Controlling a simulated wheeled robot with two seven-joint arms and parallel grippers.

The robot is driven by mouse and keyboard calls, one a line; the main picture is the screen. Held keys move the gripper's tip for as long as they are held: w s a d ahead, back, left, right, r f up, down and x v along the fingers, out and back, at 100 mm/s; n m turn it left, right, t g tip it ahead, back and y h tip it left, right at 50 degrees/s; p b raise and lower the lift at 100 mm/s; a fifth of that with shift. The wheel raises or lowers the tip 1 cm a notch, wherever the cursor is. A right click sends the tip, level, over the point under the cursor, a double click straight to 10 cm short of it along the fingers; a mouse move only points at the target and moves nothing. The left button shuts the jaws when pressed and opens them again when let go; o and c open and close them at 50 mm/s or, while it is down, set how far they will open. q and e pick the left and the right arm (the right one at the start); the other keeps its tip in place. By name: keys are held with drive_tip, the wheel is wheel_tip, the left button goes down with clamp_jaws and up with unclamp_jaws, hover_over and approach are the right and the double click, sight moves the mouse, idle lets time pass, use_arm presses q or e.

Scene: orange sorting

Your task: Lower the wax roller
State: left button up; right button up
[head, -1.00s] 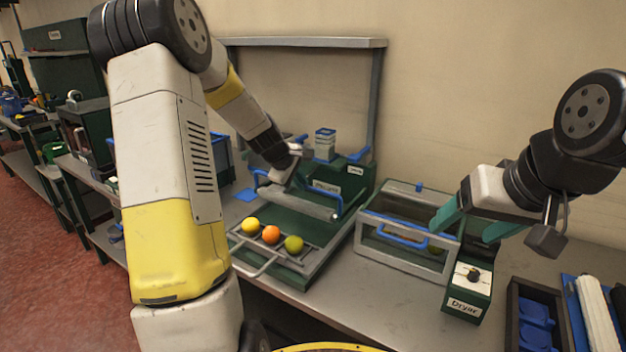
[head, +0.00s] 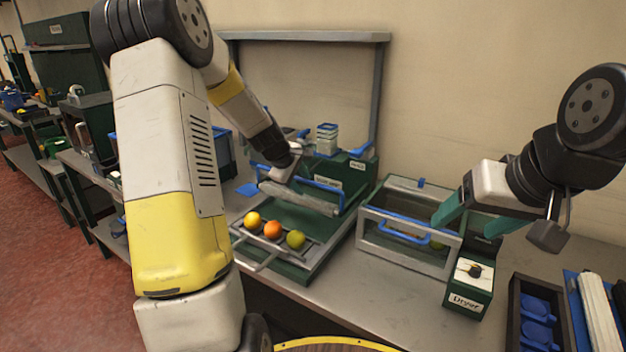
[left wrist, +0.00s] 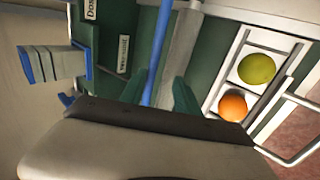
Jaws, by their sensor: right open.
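The grey wax roller (head: 300,197) lies across the green waxing unit (head: 288,217), with a blue handle bar (head: 325,187) alongside it. My left gripper (head: 279,179) is at the left part of the roller and handle; its fingertips are hard to see in the head view. In the left wrist view its green fingers (left wrist: 160,88) stand apart, with the blue bar (left wrist: 160,45) running between them and the grey roller (left wrist: 181,45) beside it. No grip shows.
A yellow fruit (head: 253,219), an orange (head: 272,229) and a green fruit (head: 295,239) sit on the rack in front of the roller. The dryer control box (head: 468,288) stands right. A grey frame (head: 376,100) rises behind. Bare table lies between unit and dryer.

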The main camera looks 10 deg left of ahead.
use_arm(q)
drive_tip(key=v, duration=0.7)
drive_tip(key=shift+s+r, duration=0.2)
drive_tip(key=shift+r, duration=0.15)
drive_tip(key=s+d+r+m, duration=0.3)
drive_tip(key=s+r+m, duration=0.1)
drive_tip(key=s, duration=0.3)
drive_tip(key=s+d+r+m, duration=0.4)
drive_tip(key=s+r, duration=0.1)
drive_tip(key=s, duration=0.2)
drive_tip(key=s+d+m, duration=0.1)
drive_tip(key=s+m, duration=0.5)
drive_tip(key=s, duration=0.9)
drive_tip(key=shift+s+d+m+g, duration=0.2)
drive_tip(key=shift+s+m+g, duration=0.1)
drive_tip(key=shift+g, duration=0.1)
